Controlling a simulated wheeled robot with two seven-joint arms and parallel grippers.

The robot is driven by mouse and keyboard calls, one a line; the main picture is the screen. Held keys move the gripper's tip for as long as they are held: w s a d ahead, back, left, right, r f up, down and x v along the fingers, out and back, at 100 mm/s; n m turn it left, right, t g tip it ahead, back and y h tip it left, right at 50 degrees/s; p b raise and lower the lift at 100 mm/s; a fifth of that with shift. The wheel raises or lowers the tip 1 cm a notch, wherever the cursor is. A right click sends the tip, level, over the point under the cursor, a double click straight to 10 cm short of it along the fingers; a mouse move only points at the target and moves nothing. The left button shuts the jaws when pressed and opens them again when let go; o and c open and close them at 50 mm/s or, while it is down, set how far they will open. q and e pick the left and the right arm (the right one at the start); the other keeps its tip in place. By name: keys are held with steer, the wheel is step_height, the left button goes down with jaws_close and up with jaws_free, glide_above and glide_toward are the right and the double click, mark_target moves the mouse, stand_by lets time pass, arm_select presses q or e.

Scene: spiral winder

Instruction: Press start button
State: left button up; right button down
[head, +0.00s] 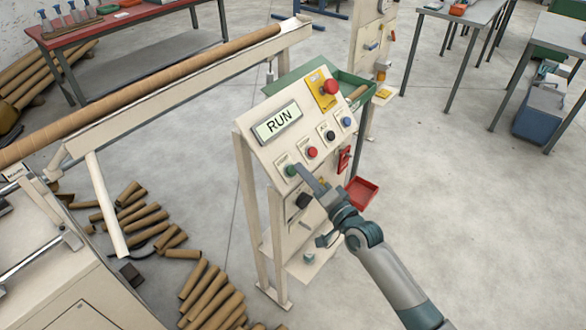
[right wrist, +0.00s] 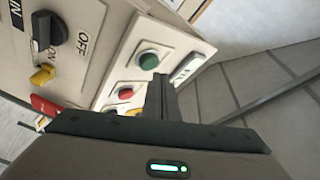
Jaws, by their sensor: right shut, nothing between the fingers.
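The control panel (head: 278,147) stands tilted on a cream stand, and its display (head: 279,123) reads RUN. The green start button (head: 291,170) is at the lower left end of the button row; it also shows in the right wrist view (right wrist: 148,61). My right gripper (head: 301,169) is shut and empty, its fingertips right beside the green button. In the right wrist view the fingertips (right wrist: 159,80) appear just below the button; I cannot tell whether they touch it. My left gripper is not in view.
Near the green button are a red button (head: 312,153), a black one (head: 330,135) and a blue one (head: 347,121). A red emergency stop (head: 329,87) sits on a yellow plate above. A black rotary switch (right wrist: 47,35) is on the panel's side. Cardboard tubes (head: 212,300) lie on the floor.

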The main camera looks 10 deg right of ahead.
steer(key=s+d+r+p, duration=0.2)
steer(key=s+r+p, duration=0.1)
steer(key=shift+d+r, duration=0.1)
steer(key=shift+d, duration=0.1)
stand_by(0.7)
stand_by(0.6)
